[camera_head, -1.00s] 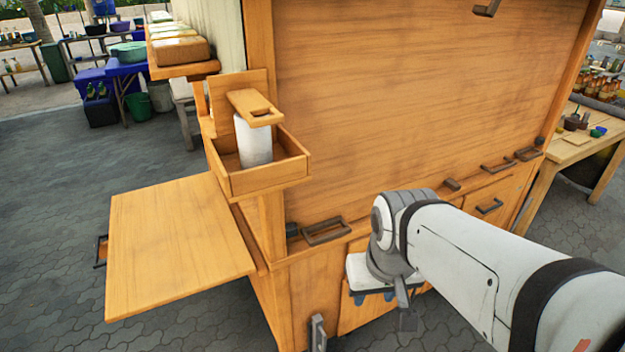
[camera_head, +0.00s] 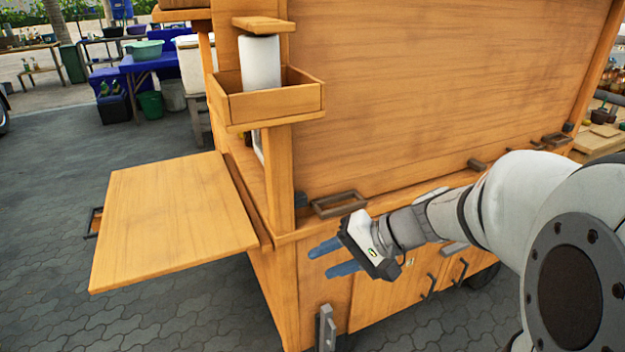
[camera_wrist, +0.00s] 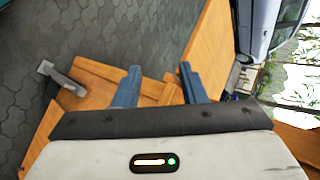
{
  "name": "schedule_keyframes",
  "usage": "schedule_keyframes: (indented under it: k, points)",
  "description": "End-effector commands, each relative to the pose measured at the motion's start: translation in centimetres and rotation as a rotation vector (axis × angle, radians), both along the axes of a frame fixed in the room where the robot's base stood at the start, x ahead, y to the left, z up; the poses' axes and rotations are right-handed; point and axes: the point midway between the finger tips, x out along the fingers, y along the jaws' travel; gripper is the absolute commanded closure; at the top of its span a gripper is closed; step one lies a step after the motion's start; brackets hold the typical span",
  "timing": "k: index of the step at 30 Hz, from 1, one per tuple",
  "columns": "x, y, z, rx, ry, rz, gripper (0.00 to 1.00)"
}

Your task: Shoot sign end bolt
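No part is clearly marked as the sign end bolt. A grey metal bolt-like fitting (camera_head: 325,328) stands upright on the cart's lower corner, and a similar grey fitting (camera_wrist: 60,77) shows at left in the wrist view. A small dark block (camera_head: 301,199) sits at the lower left corner of the large wooden panel (camera_head: 430,90), beside a brown pull handle (camera_head: 339,204). My gripper (camera_head: 320,260) is in front of the cart, below that handle, its blue fingers apart and empty, pointing left. The wrist view also shows the fingers spread (camera_wrist: 160,72).
A wooden side shelf (camera_head: 170,220) juts out left. A small wooden box (camera_head: 275,103) holding a white roll (camera_head: 261,62) is mounted above the corner. Cabinet doors with dark handles (camera_head: 427,287) lie below the panel. Paved floor (camera_head: 60,180) is open at left.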

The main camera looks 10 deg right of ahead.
Motion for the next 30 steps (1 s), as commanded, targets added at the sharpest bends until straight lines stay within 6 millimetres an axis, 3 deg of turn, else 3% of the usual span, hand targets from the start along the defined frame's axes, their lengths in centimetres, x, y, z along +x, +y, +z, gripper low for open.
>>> schedule_keyframes:
  k: [1,7,12,15,19,30]
  points:
    - [2.0,-0.7,-2.7,0.094,-0.026,-0.061,0.62]
    - [9.4,-5.4,-4.2,0.389,-0.227,-0.303,0.62]
    - [12.7,-9.8,-4.6,0.504,-0.367,-0.455,0.62]
    - [13.5,-11.1,-4.5,0.530,-0.409,-0.498,0.62]
    - [14.4,-11.0,-4.4,0.538,-0.425,-0.512,0.62]
    - [18.6,-7.3,-4.3,0.537,-0.422,-0.510,0.62]
